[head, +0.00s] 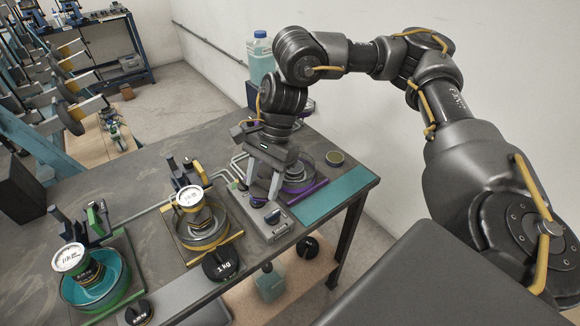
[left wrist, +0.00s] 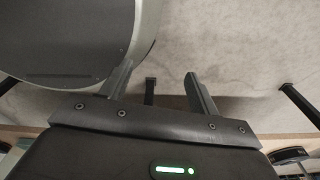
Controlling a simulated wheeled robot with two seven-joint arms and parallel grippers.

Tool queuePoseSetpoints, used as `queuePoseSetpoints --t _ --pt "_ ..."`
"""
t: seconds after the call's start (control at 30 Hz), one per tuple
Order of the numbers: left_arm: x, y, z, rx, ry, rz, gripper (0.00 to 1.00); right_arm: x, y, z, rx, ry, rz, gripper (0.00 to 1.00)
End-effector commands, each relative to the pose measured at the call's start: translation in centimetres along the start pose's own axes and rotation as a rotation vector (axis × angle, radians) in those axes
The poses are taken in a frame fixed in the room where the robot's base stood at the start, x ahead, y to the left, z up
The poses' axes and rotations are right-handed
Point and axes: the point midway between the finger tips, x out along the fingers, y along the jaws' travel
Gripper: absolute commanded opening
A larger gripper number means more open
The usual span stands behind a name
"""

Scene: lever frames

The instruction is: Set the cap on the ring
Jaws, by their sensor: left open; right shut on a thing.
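A round clear dish with a rim (head: 299,171) sits on the purple frame, partly behind the gripper. I cannot tell whether its rim is the ring. My left gripper (left wrist: 160,84) is open and empty above the floor.
A yellow frame (head: 228,238) and a green frame (head: 122,268) each carry a dish with a labelled can. A black 1 kg weight (head: 222,264) stands before the yellow frame. A teal mat (head: 335,193) lies clear at the table's right end; a blue bottle (head: 261,58) stands behind.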

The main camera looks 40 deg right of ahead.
Motion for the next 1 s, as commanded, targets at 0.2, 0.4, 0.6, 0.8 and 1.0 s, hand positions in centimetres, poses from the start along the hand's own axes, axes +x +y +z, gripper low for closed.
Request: queuePoseSetpoints --t 0.2,0.4,0.6,0.8,1.0 --pt "0.7 0.0 0.9 0.001 -0.012 0.0 0.61 -4.0 1.9 -0.9 0.445 0.0 -0.194 0.12" --pt "1.0 0.0 1.3 0.001 -0.017 0.0 0.61 -6.3 3.0 -1.8 0.73 0.001 -0.309 0.12" --pt "1.0 -0.2 1.3 0.001 -0.017 -0.002 0.61 -7.1 3.5 -2.1 0.837 0.001 -0.349 0.12" --pt "0.8 -0.2 1.3 0.001 -0.017 -0.003 0.61 -7.1 3.0 -3.1 0.85 -0.001 -0.347 0.12" --pt "0.5 -0.3 1.2 0.001 -0.016 -0.003 0.61 -6.7 0.6 -7.6 0.855 -0.001 -0.345 0.12"
